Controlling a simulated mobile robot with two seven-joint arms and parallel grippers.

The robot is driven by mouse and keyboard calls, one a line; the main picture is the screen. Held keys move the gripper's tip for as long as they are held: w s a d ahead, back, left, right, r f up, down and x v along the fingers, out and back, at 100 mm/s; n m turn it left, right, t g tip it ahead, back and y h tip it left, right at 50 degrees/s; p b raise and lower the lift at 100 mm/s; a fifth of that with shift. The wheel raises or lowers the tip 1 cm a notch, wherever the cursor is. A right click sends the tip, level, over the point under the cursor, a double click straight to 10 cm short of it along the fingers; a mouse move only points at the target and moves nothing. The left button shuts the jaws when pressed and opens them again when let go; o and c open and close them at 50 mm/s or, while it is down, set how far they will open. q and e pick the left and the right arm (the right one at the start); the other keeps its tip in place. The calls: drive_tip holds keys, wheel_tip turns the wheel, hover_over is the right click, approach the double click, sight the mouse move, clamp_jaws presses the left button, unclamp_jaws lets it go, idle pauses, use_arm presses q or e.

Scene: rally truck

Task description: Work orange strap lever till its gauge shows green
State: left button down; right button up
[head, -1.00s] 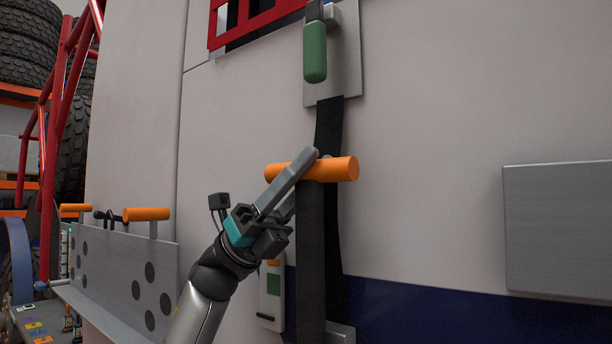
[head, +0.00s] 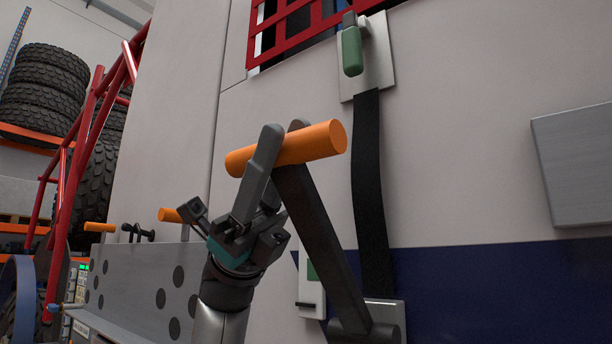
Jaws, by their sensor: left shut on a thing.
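The orange strap lever has an orange crossbar handle (head: 322,142) on a dark bar (head: 318,225), which runs down to a grey pivot bracket (head: 390,318) on the truck's side. The lever leans out from the wall, up and to the left. My left gripper (head: 283,138) is shut on the orange handle, with its fingers across the bar left of its middle. The black strap (head: 367,190) hangs from the upper plate to the bracket. The gauge (head: 309,297) is a pale box left of the lever; a green patch shows on it, partly hidden by the lever bar. My right gripper is out of view.
A green handle (head: 352,52) hangs on the metal plate above the strap. A red grille (head: 290,38) is at the top. A grey panel (head: 580,165) juts out at right. Red tubes and stacked tyres (head: 45,95) are at left. The wall between strap and panel is clear.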

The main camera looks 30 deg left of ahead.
use_arm(q)
drive_tip(key=shift+s+f+m+g+y+b, duration=1)
drive_tip(key=shift+s+f+m+y+b, duration=0.35)
drive_tip(key=shift+s+f+m, duration=0.45)
drive_tip(key=shift+w+r, duration=0.1)
drive_tip(key=shift+w, duration=0.1)
drive_tip(key=c, duration=0.6)
unclamp_jaws()
drive_tip(key=shift+a, duration=0.1)
drive_tip(key=shift+w+a, duration=0.1)
drive_tip(key=b+v, duration=0.1)
drive_tip(key=v, duration=1.4)
